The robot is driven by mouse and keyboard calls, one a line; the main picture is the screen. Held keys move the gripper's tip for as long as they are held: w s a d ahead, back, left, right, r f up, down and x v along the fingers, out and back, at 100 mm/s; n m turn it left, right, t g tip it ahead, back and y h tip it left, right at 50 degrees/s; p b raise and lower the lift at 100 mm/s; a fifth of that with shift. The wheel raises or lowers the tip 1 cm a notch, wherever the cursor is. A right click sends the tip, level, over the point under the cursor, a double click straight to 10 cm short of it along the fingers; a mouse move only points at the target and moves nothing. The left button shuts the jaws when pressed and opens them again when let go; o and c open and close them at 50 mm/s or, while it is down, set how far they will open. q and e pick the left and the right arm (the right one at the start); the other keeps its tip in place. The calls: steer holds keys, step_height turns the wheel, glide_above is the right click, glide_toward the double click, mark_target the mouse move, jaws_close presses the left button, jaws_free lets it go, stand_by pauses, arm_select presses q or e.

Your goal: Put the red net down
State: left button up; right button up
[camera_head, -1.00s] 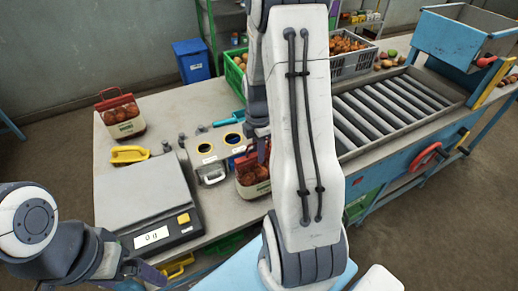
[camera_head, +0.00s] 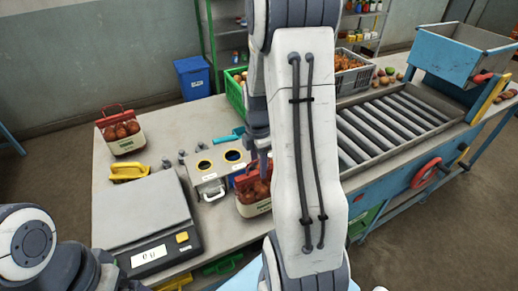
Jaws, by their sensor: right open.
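A net sack of reddish-brown produce with a red top and a cream label band (camera_head: 256,204) stands on the table near the middle, partly hidden behind my right arm. My right gripper (camera_head: 260,163) is open at the top of this sack, its fingers pointing down. Whether the fingers touch the red top I cannot tell. A second, similar sack with a red handle (camera_head: 124,134) stands upright at the table's far left corner. My left arm shows at the bottom left; its gripper is outside the picture.
A scale (camera_head: 145,213) with a lit display sits at the front left. A yellow-handled tool (camera_head: 129,171) lies behind it. A grey box with two round openings (camera_head: 214,169) stands left of the near sack. A roller conveyor (camera_head: 398,122) is at right, a green crate (camera_head: 236,94) behind.

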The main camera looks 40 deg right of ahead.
step_height(320, 180, up, 10)
steer(key=shift+f+b, duration=0.1)
steer(key=shift+b, duration=0.5)
steer(key=s+a+m, duration=0.3)
steer(key=a, duration=1.7)
steer(key=s+a+f+m+y, duration=0.1)
steer(key=s+a+m, duration=0.4)
steer(key=s+a, duration=0.7)
step_height(320, 180, down, 7)
steer(key=s+d+b, duration=0.1)
steer(key=b, duration=0.5)
steer(key=shift+s+b, duration=0.15)
steer(key=shift+b, duration=0.25)
steer(key=shift+d, duration=0.1)
